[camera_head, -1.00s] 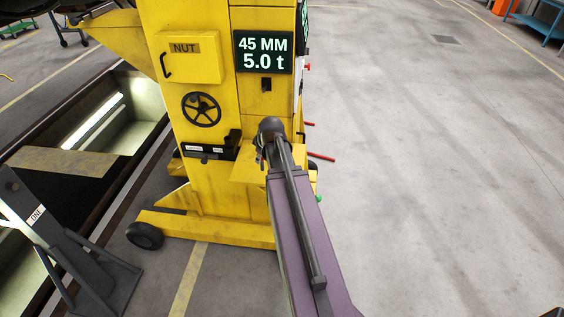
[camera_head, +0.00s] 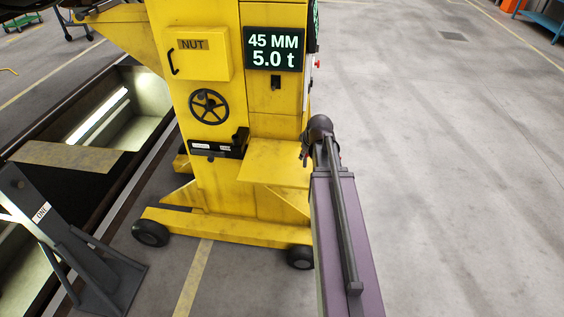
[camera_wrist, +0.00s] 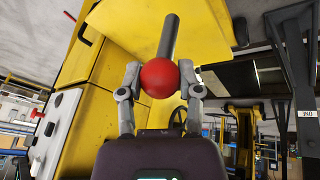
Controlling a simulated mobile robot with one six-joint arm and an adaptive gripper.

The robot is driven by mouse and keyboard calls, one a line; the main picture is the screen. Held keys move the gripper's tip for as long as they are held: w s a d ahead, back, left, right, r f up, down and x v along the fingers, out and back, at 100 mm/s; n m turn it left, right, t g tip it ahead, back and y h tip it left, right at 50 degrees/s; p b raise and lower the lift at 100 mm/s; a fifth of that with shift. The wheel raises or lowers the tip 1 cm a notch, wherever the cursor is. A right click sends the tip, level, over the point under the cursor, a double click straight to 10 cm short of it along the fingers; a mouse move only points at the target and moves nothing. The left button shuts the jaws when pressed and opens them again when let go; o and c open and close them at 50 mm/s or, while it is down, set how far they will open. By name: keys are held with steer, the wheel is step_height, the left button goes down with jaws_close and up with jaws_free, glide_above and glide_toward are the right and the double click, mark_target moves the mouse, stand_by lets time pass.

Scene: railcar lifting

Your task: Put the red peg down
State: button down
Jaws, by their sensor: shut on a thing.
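The red peg shows in the wrist view as a round red knob (camera_wrist: 160,78) with a dark grey shaft (camera_wrist: 169,38) pointing away from my gripper. My gripper (camera_wrist: 160,70) is shut on the red knob, one finger on each side. In the head view my gripper (camera_head: 306,153) is mostly hidden behind my arm's end, beside the right edge of a yellow shelf (camera_head: 277,163).
The shelf top looks bare. It juts from a yellow lifting jack (camera_head: 215,130) with a NUT box (camera_head: 198,53), a handwheel (camera_head: 208,106) and a "45 MM 5.0 t" display (camera_head: 274,49). A dark stand (camera_head: 75,245) and a pit are at left. Floor at right is clear.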

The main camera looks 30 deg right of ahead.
steer(key=shift+w+a+f, duration=0.1)
steer(key=shift+w, duration=0.05)
steer(key=w+a+f+b, duration=0.3)
steer(key=a+f+b, duration=0.3)
steer(key=a, duration=0.4)
steer(key=shift+w+d, duration=0.1)
steer(key=shift+w, duration=0.05)
steer(key=w+d+f+b, duration=0.1)
steer(key=w+d, duration=0.6)
steer(key=w, duration=0.5)
steer(key=shift+w+f+b, duration=0.25)
steer(key=shift+w+b, duration=0.05)
steer(key=shift+w, duration=0.05)
steer(key=shift+d, duration=0.1)
